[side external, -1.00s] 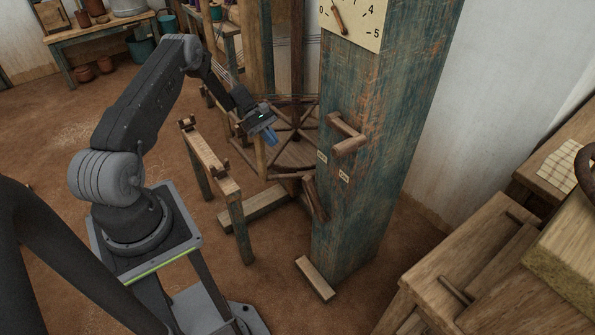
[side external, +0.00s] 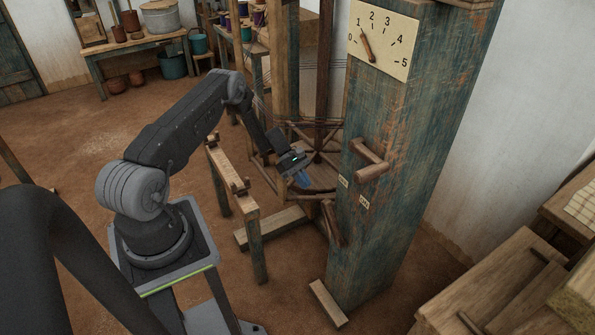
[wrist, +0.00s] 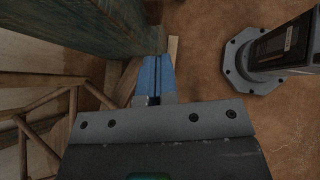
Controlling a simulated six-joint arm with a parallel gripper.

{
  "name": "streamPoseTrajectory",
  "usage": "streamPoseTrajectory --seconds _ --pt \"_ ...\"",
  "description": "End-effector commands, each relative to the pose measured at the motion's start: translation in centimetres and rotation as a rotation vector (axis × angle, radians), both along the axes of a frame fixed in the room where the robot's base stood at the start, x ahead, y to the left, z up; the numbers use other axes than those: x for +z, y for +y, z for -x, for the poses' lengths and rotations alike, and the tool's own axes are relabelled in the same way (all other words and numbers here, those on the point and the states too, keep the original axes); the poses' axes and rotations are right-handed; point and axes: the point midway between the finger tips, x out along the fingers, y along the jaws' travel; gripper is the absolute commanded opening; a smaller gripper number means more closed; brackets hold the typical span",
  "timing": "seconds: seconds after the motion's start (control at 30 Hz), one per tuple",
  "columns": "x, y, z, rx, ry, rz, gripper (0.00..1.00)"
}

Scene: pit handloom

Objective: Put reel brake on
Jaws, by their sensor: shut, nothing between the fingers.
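A tall blue-green worn wooden post (side external: 400,130) carries a wooden peg-like handle (side external: 370,160). Below the handle are two small pale labels, the left one (side external: 342,181) and the right one (side external: 363,201); the right one seems to read ON. A slanted wooden lever (side external: 332,222) is at the post's lower left side. I cannot tell which of these is the reel brake. My gripper (side external: 303,180) is shut and empty, pointing down left of the post, apart from the handle. In the wrist view its blue fingers (wrist: 154,76) are together beside the post (wrist: 110,25).
A spoked wooden reel (side external: 318,158) stands behind my gripper. A dial (side external: 385,40) with a pointer tops the post. A narrow wooden stand (side external: 235,185) is left of the gripper, and a wooden bench (side external: 500,280) is at right.

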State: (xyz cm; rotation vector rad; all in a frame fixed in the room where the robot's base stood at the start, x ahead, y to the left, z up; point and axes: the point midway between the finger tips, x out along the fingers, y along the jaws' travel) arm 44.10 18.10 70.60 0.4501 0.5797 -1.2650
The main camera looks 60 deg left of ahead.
Motion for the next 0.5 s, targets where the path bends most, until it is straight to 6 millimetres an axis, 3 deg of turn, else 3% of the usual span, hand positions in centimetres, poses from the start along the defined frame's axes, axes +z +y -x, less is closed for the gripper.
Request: streamPoseTrajectory --seconds 0.13,0.3,0.5 --pt "-1.9 -2.4 -0.5 -0.003 0.002 0.002 0.00" --pt "-1.5 -4.7 -1.2 -0.003 0.001 -0.001 0.00" --pt "-1.3 -5.9 -1.5 -0.001 0.000 -0.002 0.00"
